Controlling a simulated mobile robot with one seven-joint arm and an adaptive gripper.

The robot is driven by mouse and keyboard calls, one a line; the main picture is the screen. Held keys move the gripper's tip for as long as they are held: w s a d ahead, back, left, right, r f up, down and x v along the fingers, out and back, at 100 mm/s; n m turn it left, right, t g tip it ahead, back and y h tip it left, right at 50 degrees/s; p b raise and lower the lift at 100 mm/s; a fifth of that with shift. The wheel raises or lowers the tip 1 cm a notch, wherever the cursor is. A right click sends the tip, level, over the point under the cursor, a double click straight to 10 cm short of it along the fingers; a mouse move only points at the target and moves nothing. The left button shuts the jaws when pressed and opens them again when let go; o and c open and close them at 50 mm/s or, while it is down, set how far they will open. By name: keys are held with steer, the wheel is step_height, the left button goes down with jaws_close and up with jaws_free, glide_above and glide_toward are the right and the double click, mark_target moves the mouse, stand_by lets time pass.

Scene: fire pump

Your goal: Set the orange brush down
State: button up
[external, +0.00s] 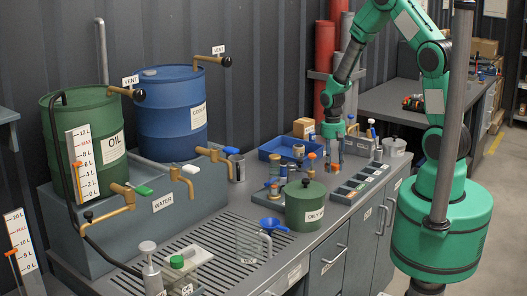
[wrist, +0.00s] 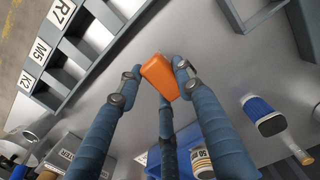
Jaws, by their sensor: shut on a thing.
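The orange brush (wrist: 160,78) shows in the wrist view as an orange block between the fingertips of my gripper (wrist: 156,82). My gripper is shut on it. A dark blue shaft runs from the orange part back towards the wrist; I cannot tell whether it is the brush's handle or a third finger. In the external view my gripper (external: 333,165) points down low over the grey bench, between the blue tray and the labelled rack. The brush is too small there to tell apart clearly, and contact with the bench cannot be told.
A labelled slotted rack (external: 362,184) lies nearby; it also shows in the wrist view (wrist: 75,48). A blue tray (external: 268,155) is behind, a green drum (external: 305,210) in front, and a lidded metal pot (external: 394,147) to the right. Small bottles stand close by.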

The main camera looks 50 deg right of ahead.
glide_above(320, 176)
steer(key=shift+w+d+f, duration=0.2)
steer(key=shift+d+f, duration=0.05)
steer(key=shift+f, duration=0.1)
steer(key=shift+f, duration=0.1)
steer(key=shift+f+b, duration=0.4)
steer(key=shift+f, duration=1.25)
steer(key=shift+f, duration=0.2)
steer(key=o, duration=1.1)
steer(key=shift+r, duration=0.2)
steer(key=shift+w+r+p, duration=0.2)
steer(key=shift+r+p, duration=0.15)
steer(key=shift+r, duration=2.65)
steer(key=shift+w+r+p, duration=0.2)
steer(key=shift+r+p, duration=0.1)
steer(key=shift+r, duration=2.7)
